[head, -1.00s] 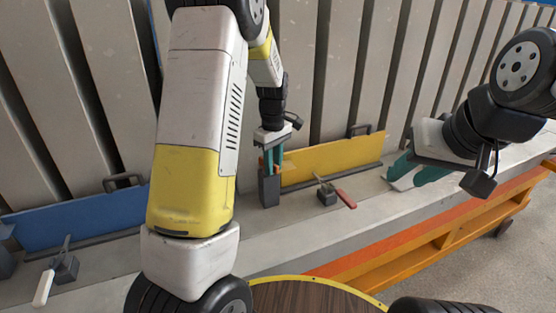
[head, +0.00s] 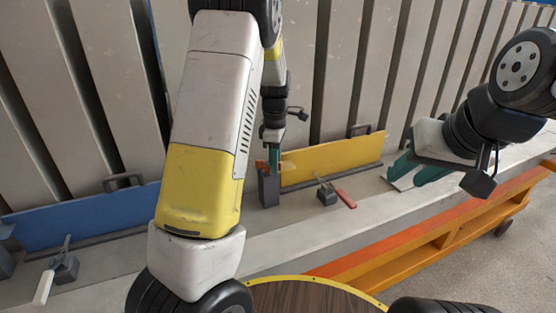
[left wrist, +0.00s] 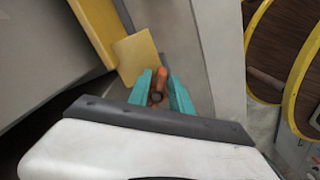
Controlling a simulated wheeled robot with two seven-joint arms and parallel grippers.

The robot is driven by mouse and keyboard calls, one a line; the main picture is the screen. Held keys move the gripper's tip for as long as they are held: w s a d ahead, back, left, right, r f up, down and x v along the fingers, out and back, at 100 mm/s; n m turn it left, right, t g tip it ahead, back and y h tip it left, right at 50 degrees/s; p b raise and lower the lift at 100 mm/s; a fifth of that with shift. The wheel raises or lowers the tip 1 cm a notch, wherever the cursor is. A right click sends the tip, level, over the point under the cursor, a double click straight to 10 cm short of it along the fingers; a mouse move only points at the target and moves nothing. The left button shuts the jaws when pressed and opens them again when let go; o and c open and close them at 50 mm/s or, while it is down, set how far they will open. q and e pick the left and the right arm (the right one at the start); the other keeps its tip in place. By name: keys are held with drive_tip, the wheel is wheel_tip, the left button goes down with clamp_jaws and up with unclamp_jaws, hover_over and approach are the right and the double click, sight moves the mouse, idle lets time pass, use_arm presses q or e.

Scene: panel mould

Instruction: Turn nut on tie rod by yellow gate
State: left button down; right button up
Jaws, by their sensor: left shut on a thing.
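The yellow gate (head: 335,157) stands along the wall of grey panels, right of my left gripper. It also shows in the left wrist view (left wrist: 97,25). At its left end is a dark grey block (head: 269,192). An orange nut (head: 261,165) shows just above this block, and it also shows in the left wrist view (left wrist: 160,84). My left gripper (head: 274,170) points down, its teal fingers shut on the nut from both sides. The tie rod is mostly hidden. My right gripper (head: 402,182) is open and empty, beyond the gate's right end.
A small dark clamp (head: 327,195) with a red handle (head: 346,199) sits on the ledge before the gate. A blue gate (head: 85,215) and a white-handled clamp (head: 65,270) are on the left. An orange frame (head: 430,240) runs below the ledge.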

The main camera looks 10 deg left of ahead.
use_arm(q)
drive_tip(key=n, duration=0.3)
drive_tip(key=shift+w+a, duration=0.1)
drive_tip(key=shift+w, duration=0.25)
drive_tip(key=n, duration=0.3)
drive_tip(key=shift+w+a+n, duration=0.15)
drive_tip(key=shift+w+n, duration=0.15)
drive_tip(key=shift+n, duration=0.1)
wheel_tip(320, 180, up, 7)
idle(1.0)
drive_tip(key=shift+f, duration=0.1)
